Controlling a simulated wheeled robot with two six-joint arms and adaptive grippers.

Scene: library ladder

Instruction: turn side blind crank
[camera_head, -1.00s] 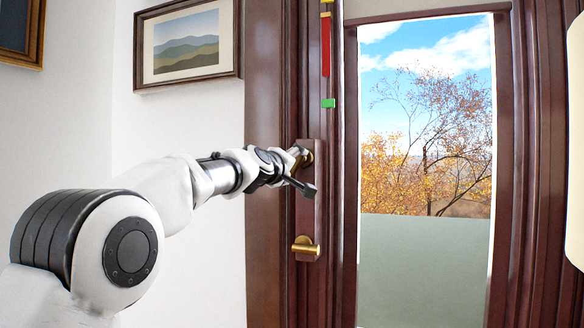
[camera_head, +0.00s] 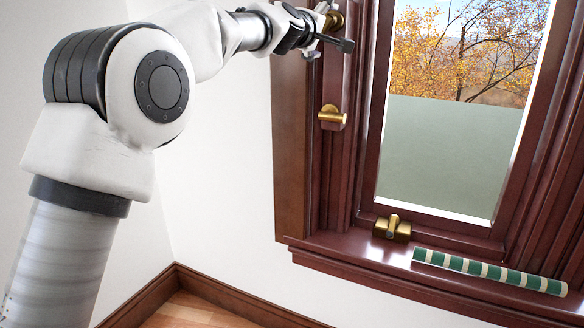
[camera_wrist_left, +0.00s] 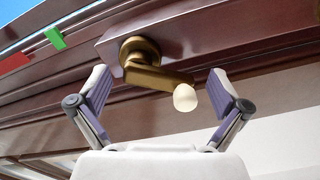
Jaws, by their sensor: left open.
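The side blind crank (camera_wrist_left: 155,78) shows in the left wrist view as a brass hub and short arm with a cream knob (camera_wrist_left: 185,97). Its hub sits on a dark red wooden plate on the window frame. My left gripper (camera_wrist_left: 159,74) is open, with one finger on each side of the crank arm and knob. The knob is nearer the right-hand finger, and gaps show on both sides. In the head view my left gripper (camera_head: 328,42) is at the top of the frame, in front of the brass hub (camera_head: 337,19), and hides most of the crank. My right gripper is out of view.
A second brass handle (camera_head: 332,116) projects below the crank. A brass latch (camera_head: 392,228) and a green-and-cream striped roll (camera_head: 488,272) are on the windowsill (camera_head: 350,252). A grey-green panel (camera_head: 440,155) covers the lower window. The wrist view shows red (camera_wrist_left: 14,63) and green (camera_wrist_left: 55,38) markers.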

